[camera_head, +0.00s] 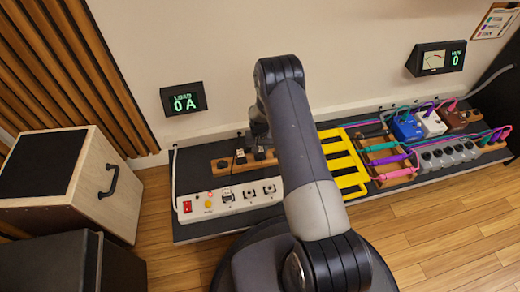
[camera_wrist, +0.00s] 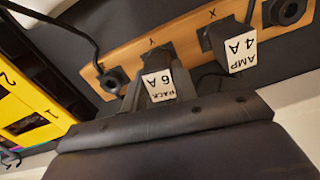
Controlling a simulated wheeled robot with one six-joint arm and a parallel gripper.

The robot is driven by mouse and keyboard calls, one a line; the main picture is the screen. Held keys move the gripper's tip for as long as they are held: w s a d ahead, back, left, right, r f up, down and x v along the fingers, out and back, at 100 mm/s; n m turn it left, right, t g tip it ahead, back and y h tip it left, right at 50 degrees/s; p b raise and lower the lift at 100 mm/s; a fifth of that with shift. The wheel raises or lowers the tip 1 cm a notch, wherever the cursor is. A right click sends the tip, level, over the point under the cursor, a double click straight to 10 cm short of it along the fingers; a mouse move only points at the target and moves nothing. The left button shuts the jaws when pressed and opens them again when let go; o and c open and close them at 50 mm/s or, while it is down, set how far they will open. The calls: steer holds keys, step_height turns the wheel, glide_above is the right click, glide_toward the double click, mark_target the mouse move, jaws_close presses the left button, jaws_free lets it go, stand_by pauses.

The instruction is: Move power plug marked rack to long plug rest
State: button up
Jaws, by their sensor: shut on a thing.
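The power plug marked RACK 6 A (camera_wrist: 160,86) is black with a white label. In the wrist view it stands at the wooden plug rest (camera_wrist: 133,54), by the letter Y. My gripper (camera_wrist: 152,98) is shut on this plug, its fingers partly hidden. Whether the plug is fully seated cannot be told. A second plug marked AMP 4 A (camera_wrist: 236,50) stands beside it by the letter X. In the head view the wooden rest (camera_head: 222,164) lies behind the white power strip (camera_head: 232,198), and my arm hides part of it.
Empty round holes (camera_wrist: 112,82) show in the rest. A yellow slotted rack (camera_head: 343,160) is right of my arm. Coloured plugs and leads (camera_head: 385,160) lie farther right. A LOAD display (camera_head: 183,103) reads 0 A. A wooden box (camera_head: 75,180) stands left.

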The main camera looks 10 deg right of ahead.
steer(key=o, duration=1.1)
steer(key=shift+c, duration=0.2)
step_height(320, 180, up, 11)
steer(key=p, duration=0.3)
steer(key=shift+p, duration=0.4)
steer(key=shift+f, duration=0.2)
step_height(320, 180, down, 11)
steer(key=b, duration=0.4)
steer(key=shift+f, duration=0.1)
steer(key=shift+r+p, duration=0.65)
steer(key=shift+r, duration=0.1)
steer(key=shift+r+p, duration=0.35)
steer(key=shift+r, duration=0.35)
